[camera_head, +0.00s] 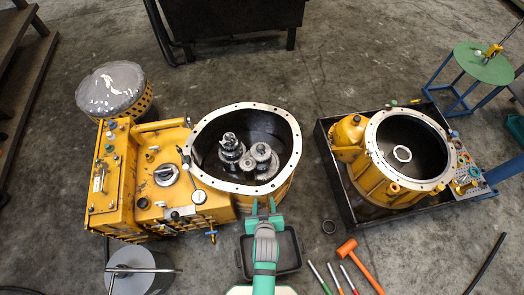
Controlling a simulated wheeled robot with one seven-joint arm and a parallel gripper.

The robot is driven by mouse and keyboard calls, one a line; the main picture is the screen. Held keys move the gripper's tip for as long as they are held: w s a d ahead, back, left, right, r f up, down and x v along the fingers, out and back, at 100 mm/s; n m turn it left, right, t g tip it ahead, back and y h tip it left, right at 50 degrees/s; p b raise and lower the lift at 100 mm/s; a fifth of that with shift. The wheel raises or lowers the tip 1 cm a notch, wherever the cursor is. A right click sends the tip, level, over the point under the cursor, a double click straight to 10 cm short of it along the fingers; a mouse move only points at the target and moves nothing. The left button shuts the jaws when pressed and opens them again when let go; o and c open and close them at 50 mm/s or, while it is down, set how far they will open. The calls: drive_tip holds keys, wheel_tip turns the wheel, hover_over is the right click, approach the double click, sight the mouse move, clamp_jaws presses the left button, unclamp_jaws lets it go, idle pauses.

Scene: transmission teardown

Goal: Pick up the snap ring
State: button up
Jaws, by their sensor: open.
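My gripper (263,206) is green and seen from above, at the front rim of the yellow transmission housing (286,190). Its two fingers are apart with nothing seen between them. No part is clearly recognisable as the snap ring at this size. I cannot tell whether either is the snap ring. Metal gear shafts (231,148) stand inside the left housing.
A black tray (294,264) sits under my arm. An orange hammer (359,262) and several coloured-handled tools (333,278) lie at the front. The right housing stands in a dark bin (345,211). A grey bucket (135,262) is at front left. Floor between the housings is clear.

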drive_tip(key=w+d+r+n+g+y, duration=0.1)
drive_tip(key=w+g, duration=0.2)
drive_tip(key=w, duration=0.9)
drive_tip(key=w+r+n+g, duration=0.1)
drive_tip(key=w+n+g, duration=0.15)
drive_tip(key=w, duration=0.85)
drive_tip(key=shift+m, duration=0.45)
drive_tip(key=shift+x, duration=5.2)
clamp_jaws()
